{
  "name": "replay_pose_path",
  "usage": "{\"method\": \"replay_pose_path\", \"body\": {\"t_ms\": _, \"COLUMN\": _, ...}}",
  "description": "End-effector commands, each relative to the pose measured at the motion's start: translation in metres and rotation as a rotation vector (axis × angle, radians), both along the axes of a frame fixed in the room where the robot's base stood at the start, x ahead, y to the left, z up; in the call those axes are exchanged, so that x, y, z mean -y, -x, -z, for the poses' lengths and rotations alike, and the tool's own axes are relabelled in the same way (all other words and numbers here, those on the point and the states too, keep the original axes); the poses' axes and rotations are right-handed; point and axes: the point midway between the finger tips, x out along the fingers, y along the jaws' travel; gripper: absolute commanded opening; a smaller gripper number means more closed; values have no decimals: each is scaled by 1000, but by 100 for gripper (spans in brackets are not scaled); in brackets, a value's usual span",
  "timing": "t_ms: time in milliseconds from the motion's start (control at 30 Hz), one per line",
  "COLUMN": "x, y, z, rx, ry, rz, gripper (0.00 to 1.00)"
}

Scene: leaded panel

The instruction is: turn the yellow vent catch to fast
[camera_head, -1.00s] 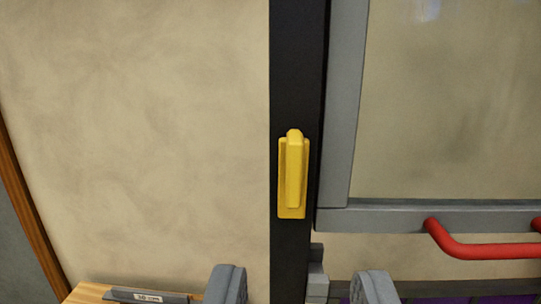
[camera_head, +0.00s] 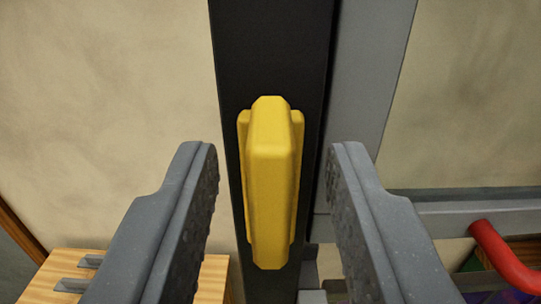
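The yellow vent catch (camera_head: 271,185) is mounted on a dark upright post (camera_head: 270,50) near the middle of the view. Its lever stands upright, in line with the post, over a yellow backplate. My gripper (camera_head: 272,165) is open, with one grey finger on each side of the catch. Gaps show between both fingers and the catch, so neither appears to touch it. How deep the fingertips reach relative to the lever is hard to tell.
A grey-framed vent pane (camera_head: 365,90) is right of the post. A red bar handle (camera_head: 503,262) is at the lower right. A wooden surface with grey fittings (camera_head: 210,275) lies at the lower left. A beige panel (camera_head: 100,100) fills the left.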

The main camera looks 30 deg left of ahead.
Motion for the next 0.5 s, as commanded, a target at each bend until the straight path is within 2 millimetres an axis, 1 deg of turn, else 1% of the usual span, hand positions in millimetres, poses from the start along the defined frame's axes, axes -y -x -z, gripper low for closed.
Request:
{"method": "replay_pose_path", "body": {"t_ms": 233, "x": 0, "y": -1, "z": 0, "rx": 0, "ry": 0, "rz": 0, "gripper": 33}}
{"method": "replay_pose_path", "body": {"t_ms": 267, "x": 0, "y": -1, "z": 0, "rx": 0, "ry": 0, "rz": 0, "gripper": 30}}
{"method": "replay_pose_path", "body": {"t_ms": 300, "x": 0, "y": -1, "z": 0, "rx": 0, "ry": 0, "rz": 0, "gripper": 19}}
{"method": "replay_pose_path", "body": {"t_ms": 367, "x": 0, "y": -1, "z": 0, "rx": -1, "ry": 1, "rz": 0, "gripper": 2}}
{"method": "replay_pose_path", "body": {"t_ms": 400, "x": 0, "y": -1, "z": 0, "rx": -1, "ry": 1, "rz": 0, "gripper": 0}}
{"method": "replay_pose_path", "body": {"t_ms": 500, "x": 0, "y": -1, "z": 0, "rx": -1, "ry": 1, "rz": 1, "gripper": 0}}
